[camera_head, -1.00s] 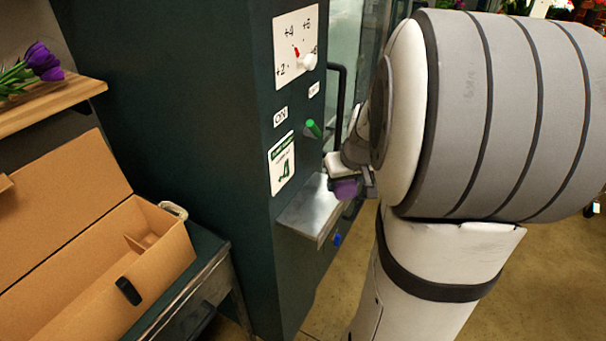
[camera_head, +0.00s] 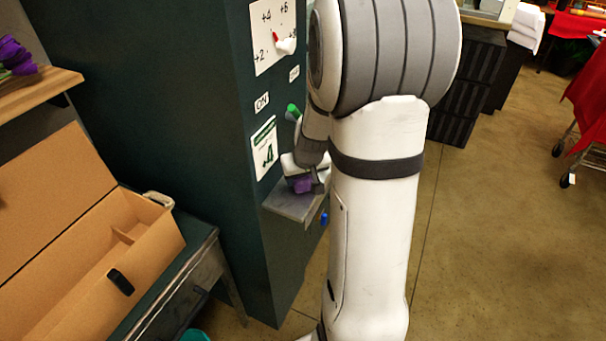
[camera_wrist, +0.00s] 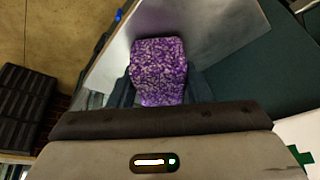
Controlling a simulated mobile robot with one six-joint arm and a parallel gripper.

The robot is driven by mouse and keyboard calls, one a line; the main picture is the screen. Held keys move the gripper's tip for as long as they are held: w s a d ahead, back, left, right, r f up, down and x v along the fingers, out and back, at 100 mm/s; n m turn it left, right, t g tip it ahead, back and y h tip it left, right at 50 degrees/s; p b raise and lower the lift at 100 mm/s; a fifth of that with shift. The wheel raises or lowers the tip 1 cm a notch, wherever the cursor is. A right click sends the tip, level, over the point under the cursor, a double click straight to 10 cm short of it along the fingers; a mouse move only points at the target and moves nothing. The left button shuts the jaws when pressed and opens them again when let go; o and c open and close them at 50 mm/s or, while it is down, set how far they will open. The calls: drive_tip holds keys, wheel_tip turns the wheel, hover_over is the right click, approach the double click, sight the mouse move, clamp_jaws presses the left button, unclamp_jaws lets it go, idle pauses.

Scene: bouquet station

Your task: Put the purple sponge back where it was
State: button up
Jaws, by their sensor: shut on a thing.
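The purple sponge (camera_head: 303,185) is held in my gripper (camera_head: 304,186), just over the small metal shelf (camera_head: 287,204) on the side of the dark green cabinet. In the wrist view the speckled purple sponge (camera_wrist: 158,70) sits between my dark fingers, with the shiny metal shelf (camera_wrist: 215,28) behind it. I cannot tell whether the sponge touches the shelf. My gripper's fingers are partly hidden by my wrist in the head view.
The dark green cabinet (camera_head: 150,110) carries a dial panel, an ON label and a green knob (camera_head: 293,111) above the shelf. A blue knob (camera_head: 324,219) is beside the shelf. An open cardboard box (camera_head: 150,250) is at left. Open floor (camera_head: 480,230) lies at right.

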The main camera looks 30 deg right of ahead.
drive_tip(key=shift+f, duration=0.2)
drive_tip(key=o, duration=1)
drive_tip(key=shift+o, duration=0.2)
drive_tip(key=shift+r, duration=0.15)
drive_tip(key=shift+r, duration=0.2)
drive_tip(key=d+v, duration=0.1)
drive_tip(key=v, duration=1)
drive_tip(key=s+a+r+n+g, duration=0.1)
drive_tip(key=s+a+r, duration=0.1)
drive_tip(key=s+a, duration=1.1)
drive_tip(key=shift+s+a+g+y, duration=0.3)
drive_tip(key=shift+s, duration=0.75)
